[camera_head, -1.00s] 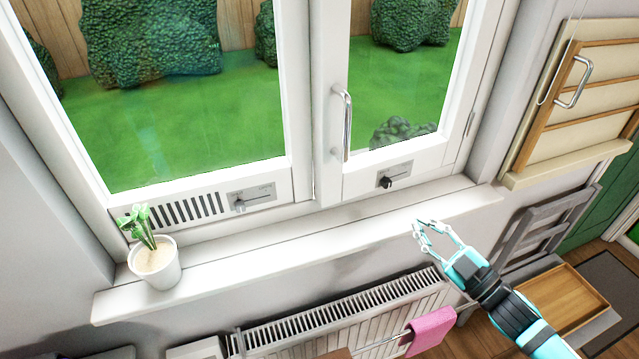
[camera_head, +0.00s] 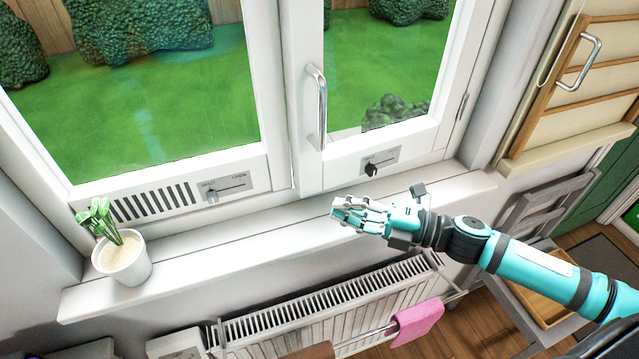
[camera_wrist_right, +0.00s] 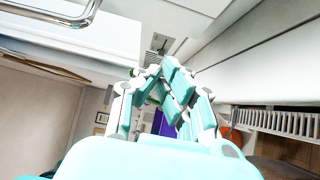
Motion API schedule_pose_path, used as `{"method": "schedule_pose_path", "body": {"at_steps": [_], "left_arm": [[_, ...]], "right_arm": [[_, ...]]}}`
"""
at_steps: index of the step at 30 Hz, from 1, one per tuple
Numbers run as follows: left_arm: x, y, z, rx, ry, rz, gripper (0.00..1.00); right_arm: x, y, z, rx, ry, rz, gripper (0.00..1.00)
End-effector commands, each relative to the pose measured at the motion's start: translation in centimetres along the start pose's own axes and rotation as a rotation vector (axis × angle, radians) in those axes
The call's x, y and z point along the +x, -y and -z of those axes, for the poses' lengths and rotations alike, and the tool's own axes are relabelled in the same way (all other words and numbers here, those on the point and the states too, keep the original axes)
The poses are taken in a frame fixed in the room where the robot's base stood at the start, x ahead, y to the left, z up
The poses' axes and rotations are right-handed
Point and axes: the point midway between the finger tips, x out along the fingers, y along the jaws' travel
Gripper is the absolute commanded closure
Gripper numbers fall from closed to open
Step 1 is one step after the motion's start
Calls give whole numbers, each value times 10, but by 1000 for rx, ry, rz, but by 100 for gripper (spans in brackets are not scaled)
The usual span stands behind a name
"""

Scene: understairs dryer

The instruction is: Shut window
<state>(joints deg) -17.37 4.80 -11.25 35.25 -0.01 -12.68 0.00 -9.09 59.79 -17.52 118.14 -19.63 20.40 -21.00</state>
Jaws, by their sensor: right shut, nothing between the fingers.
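The white-framed window has a left pane with a slotted vent (camera_head: 155,203) below it and a right sash (camera_head: 390,150). The right sash carries an upright metal handle (camera_head: 317,105) on its left side and a small black latch knob (camera_head: 371,169) on its bottom rail. I cannot tell whether this sash stands slightly ajar. My right gripper (camera_head: 338,208) is shut and empty, pointing left over the sill, below the handle and apart from it. In the wrist view its fingers (camera_wrist_right: 165,72) come together, and a metal bar handle (camera_wrist_right: 55,12) shows at top left. My left gripper is out of view.
A potted plant (camera_head: 122,260) stands at the left end of the white windowsill (camera_head: 240,245). Below are a radiator (camera_head: 330,305) and a pink towel (camera_head: 418,322). A folding chair (camera_head: 530,215) and a wood-framed wall panel (camera_head: 575,95) are at right. The middle of the sill is clear.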

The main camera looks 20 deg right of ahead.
Motion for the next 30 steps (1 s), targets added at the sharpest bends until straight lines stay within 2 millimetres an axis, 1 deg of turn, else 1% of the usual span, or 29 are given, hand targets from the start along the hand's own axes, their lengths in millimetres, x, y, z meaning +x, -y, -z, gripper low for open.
{"method": "schedule_pose_path", "body": {"at_steps": [1, 6, 9, 12, 18, 27, 30], "left_arm": [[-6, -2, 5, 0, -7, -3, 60], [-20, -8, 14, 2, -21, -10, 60], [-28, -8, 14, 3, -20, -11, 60], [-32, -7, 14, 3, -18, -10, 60], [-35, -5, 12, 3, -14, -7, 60], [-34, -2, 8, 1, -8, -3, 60], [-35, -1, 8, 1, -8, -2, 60]], "right_arm": [[9, -6, 0, -4, -2, -4, 100], [37, -7, 0, -3, -2, -4, 100], [46, -6, -14, -3, 1, -2, 100], [54, -4, -21, -1, 2, -1, 100], [61, -1, -28, -1, -1, -1, 100], [62, 0, -28, 0, 0, 0, 100], [68, -1, -35, 0, 25, -1, 100]]}}
